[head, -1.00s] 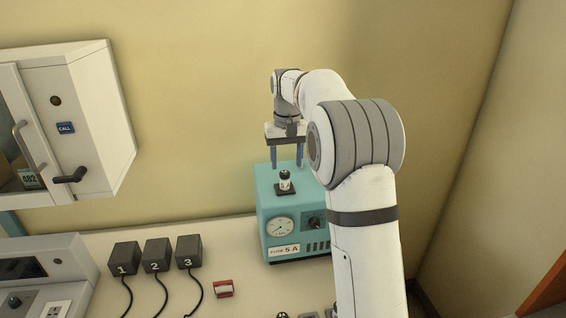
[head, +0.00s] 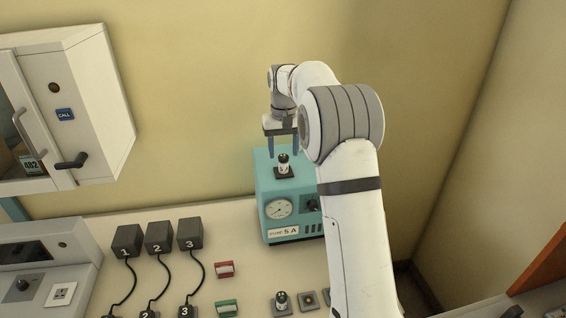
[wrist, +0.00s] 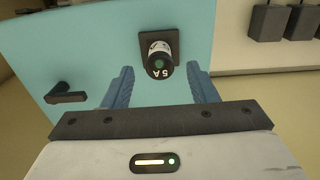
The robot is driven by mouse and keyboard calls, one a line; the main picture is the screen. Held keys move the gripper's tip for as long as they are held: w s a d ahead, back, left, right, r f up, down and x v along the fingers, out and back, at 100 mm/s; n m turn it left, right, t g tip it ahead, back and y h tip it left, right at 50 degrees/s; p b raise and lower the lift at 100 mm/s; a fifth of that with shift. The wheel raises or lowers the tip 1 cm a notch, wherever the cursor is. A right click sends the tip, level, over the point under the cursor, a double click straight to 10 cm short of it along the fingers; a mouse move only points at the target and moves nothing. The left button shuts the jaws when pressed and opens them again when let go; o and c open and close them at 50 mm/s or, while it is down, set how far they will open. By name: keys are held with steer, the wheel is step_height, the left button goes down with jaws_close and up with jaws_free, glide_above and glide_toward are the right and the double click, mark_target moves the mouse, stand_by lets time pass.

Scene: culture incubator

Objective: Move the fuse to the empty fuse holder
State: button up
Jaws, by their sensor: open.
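A small black-and-white fuse (head: 283,165) stands upright in a dark square holder (head: 285,174) on top of a teal box (head: 264,190). In the wrist view the fuse (wrist: 160,62) shows a black cap marked 5 A with a green dot. My gripper (head: 283,152) is open, with its blue fingers pointing down around the level of the fuse's top. In the wrist view the fuse lies between the finger lines, slightly beyond the tips, with no contact visible. On the bench, a dark square holder (head: 308,300) looks empty. Beside it another fuse (head: 281,299) stands in a holder.
The teal box has a dial (head: 278,208) and a 5 A label on its front. A wall cabinet (head: 85,100) is at left.

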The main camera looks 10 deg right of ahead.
mark_target(283, 156)
steer(key=shift+f+b, duration=1.15)
steer(key=shift+f, duration=1.35)
steer(key=shift+c, duration=0.3)
jaws_close()
steer(key=shift+r+p, duration=0.15)
steer(key=shift+p, duration=0.2)
steer(key=shift+r+p, duration=0.8)
steer(key=shift+r, duration=2.1)
steer(key=shift+f, duration=0.1)
